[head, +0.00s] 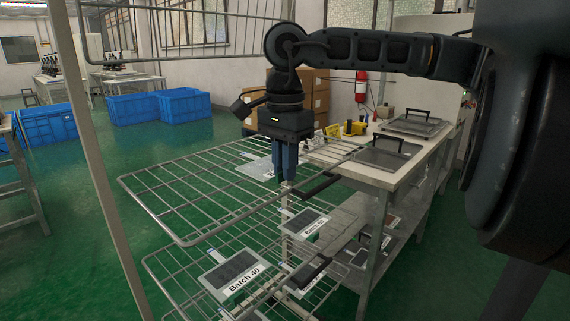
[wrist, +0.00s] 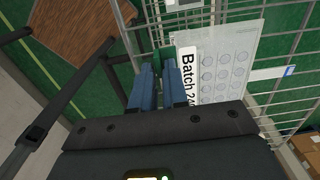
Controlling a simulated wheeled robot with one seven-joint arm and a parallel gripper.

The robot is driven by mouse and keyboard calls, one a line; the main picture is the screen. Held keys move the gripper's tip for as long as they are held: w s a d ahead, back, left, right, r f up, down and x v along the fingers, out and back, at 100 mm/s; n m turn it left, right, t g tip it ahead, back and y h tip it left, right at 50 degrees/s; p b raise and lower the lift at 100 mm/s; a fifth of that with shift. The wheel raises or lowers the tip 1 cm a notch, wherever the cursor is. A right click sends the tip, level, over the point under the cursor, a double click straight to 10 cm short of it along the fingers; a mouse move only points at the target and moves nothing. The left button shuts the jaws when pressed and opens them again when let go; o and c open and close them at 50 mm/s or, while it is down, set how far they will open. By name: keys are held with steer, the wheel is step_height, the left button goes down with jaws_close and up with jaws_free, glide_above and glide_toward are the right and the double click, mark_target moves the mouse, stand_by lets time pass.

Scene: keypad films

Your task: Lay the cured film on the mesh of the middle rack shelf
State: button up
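A pale, see-through film (head: 258,167) with rows of round key shapes appears to lie flat on the wire mesh of the middle rack shelf (head: 165,200), near its far right part. It also shows in the wrist view (wrist: 232,62), with a white label reading "Batch 24" and perhaps more, part hidden by a finger. My gripper (head: 285,178) points down beside the film's label end. Its two blue fingers show in the wrist view (wrist: 160,88) with a narrow green gap between them. I see no film edge in that gap; the fingers look open and empty.
A lower shelf holds dark films, one marked "Batch 40" (head: 235,272). A higher shelf (head: 185,30) is tilted up above. A workbench (head: 365,175) with black-handled plates stands right of the rack. The middle shelf's left half is clear. Blue crates (head: 183,105) stand behind.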

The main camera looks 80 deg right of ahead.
steer(key=o, duration=0.3)
steer(key=shift+o, duration=0.2)
steer(key=shift+r, duration=3.9)
